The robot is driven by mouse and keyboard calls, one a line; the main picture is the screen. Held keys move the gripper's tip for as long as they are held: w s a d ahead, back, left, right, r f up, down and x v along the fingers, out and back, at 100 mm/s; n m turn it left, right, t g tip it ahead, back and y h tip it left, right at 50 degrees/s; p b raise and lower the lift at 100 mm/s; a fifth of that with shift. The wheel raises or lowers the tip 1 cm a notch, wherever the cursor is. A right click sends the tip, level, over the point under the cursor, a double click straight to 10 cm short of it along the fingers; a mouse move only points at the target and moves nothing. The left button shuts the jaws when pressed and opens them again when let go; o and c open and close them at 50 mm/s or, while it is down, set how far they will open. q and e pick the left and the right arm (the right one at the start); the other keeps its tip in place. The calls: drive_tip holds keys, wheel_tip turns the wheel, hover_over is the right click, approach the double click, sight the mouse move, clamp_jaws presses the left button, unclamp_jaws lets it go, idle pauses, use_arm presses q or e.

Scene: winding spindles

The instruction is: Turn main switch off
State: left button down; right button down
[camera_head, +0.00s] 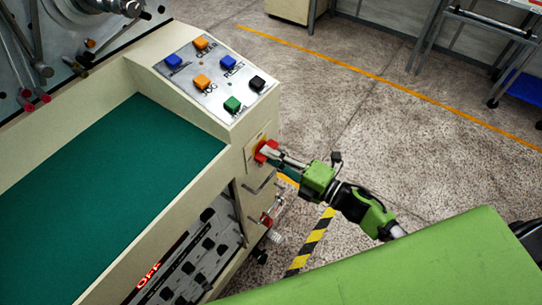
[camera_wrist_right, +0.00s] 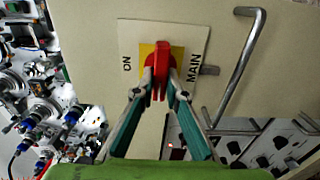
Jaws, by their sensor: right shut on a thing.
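The main switch is a red rotary handle (camera_wrist_right: 160,60) on a yellow plate (camera_wrist_right: 177,55), fixed to the cream side panel of the machine. In the right wrist view the handle stands upright in the picture, between the label ON at left and MAIN at right. In the head view the red switch (camera_head: 262,157) shows on the panel's end face below the button console. My right gripper (camera_head: 272,154) reaches it from the right. Its two fingertips (camera_wrist_right: 160,88) are closed on either side of the red handle. My left gripper is not in view.
A sloped console with several coloured buttons (camera_head: 210,78) sits above the switch. A bent metal handle (camera_wrist_right: 243,70) stands out from the panel right of the switch in the wrist view. A green work surface (camera_head: 130,185) lies at left. Open floor (camera_head: 330,100) is on the right.

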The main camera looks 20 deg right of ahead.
idle(0.4)
drive_tip(key=c, duration=2)
unclamp_jaws()
drive_tip(key=shift+c, duration=0.2)
drive_tip(key=v, duration=1.2)
drive_tip(key=shift+f, duration=0.1)
